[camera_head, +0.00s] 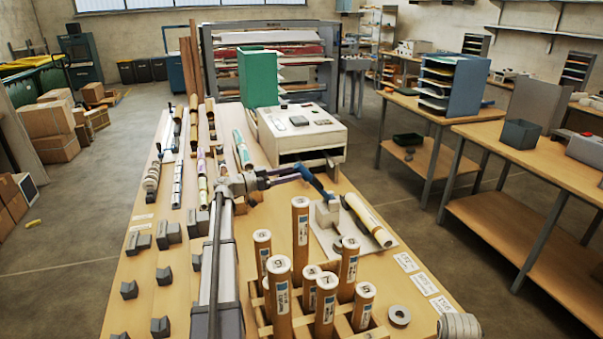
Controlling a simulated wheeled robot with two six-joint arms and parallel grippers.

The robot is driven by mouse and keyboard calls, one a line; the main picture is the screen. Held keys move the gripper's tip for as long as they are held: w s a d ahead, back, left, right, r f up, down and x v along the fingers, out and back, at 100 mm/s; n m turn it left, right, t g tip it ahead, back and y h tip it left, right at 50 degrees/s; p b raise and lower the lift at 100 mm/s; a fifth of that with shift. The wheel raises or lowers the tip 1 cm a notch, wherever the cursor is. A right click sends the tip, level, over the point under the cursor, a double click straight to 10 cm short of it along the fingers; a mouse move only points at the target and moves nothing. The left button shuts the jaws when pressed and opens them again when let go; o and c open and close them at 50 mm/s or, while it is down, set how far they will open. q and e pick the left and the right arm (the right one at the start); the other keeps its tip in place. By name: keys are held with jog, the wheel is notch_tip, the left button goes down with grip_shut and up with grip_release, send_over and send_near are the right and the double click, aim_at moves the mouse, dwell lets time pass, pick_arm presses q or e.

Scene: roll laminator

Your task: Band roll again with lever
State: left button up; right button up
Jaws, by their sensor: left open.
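A banding press (327,215) with a pale block stands on a grey plate on the long table. Its blue lever (318,186) slants up and left from the block. My left gripper (294,174) is open at the upper end of the lever. It is small here, and I cannot tell whether its fingers touch the lever. Any band on the roll is too small to make out. My right gripper is not in view.
A wooden rack (275,328) of upright brown tubes (301,235) stands in front of the press. A white machine (302,135) and a green box (258,78) stand behind. A metal ring (399,315) and white labels (420,283) lie at the right. Grey blocks (161,327) lie at the left.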

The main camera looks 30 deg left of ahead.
aim_at(301, 171)
pick_arm(q)
jog(key=shift+x, duration=2.35)
grip_shut()
